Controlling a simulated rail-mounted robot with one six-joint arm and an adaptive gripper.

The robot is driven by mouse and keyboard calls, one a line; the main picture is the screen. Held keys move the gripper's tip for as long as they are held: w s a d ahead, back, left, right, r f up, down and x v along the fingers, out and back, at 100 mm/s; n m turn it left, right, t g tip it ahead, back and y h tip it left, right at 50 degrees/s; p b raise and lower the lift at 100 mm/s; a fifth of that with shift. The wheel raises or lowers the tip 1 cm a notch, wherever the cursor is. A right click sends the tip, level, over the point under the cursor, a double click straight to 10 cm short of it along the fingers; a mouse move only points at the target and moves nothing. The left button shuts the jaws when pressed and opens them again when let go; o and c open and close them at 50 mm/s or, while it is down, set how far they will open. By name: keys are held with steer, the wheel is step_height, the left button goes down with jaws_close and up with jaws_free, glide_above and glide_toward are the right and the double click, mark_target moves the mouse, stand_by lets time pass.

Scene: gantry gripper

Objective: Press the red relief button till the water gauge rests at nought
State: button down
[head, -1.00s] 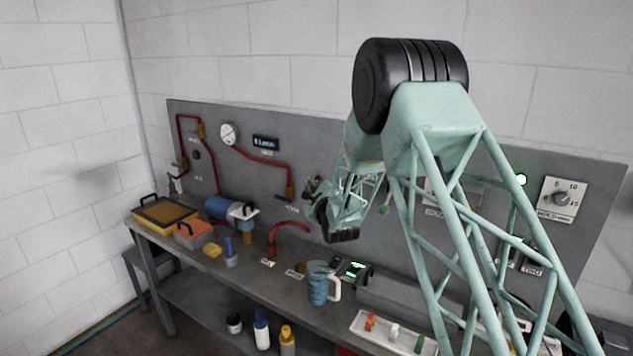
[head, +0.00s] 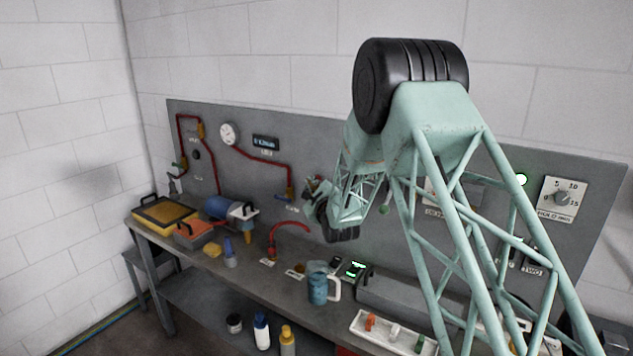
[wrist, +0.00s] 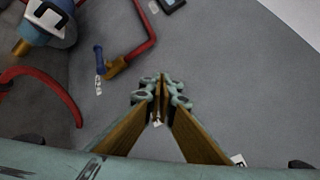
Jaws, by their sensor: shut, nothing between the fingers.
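My gripper (head: 309,187) is shut and empty, close to the grey upright panel (head: 350,135) in the head view. In the wrist view the closed fingertips (wrist: 160,82) point at the panel, with a small white label partly hidden just below them. I cannot make out the red relief button in either view; the fingers may cover it. A round white-faced gauge (head: 228,133) is on the panel's left part, its needle too small to read. A small dark display (head: 265,142) with blue figures sits to its right; I cannot read them surely.
Red pipe (head: 262,160) runs to a brass valve (head: 290,192) near my gripper; its blue lever (wrist: 98,58) shows in the wrist view. Below stands a bench with a blue mug (head: 317,286), a white tray (head: 365,337) and a blue pump (head: 222,207).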

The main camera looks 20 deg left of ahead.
steer(key=shift+w+d+b, duration=0.2)
steer(key=shift+w+b, duration=0.55)
steer(key=shift+w, duration=0.15)
stand_by(1.5)
steer(key=shift+s, duration=0.25)
steer(key=shift+s+a+b, duration=0.15)
steer(key=shift+s+b, duration=0.55)
steer(key=shift+s, duration=0.1)
stand_by(0.4)
steer(key=s+b, duration=0.1)
steer(key=s, duration=0.1)
steer(key=s+a+b, duration=0.1)
steer(key=s+b, duration=0.1)
steer(key=shift+s+a, duration=0.1)
steer(key=shift+s, duration=0.25)
stand_by(1.0)
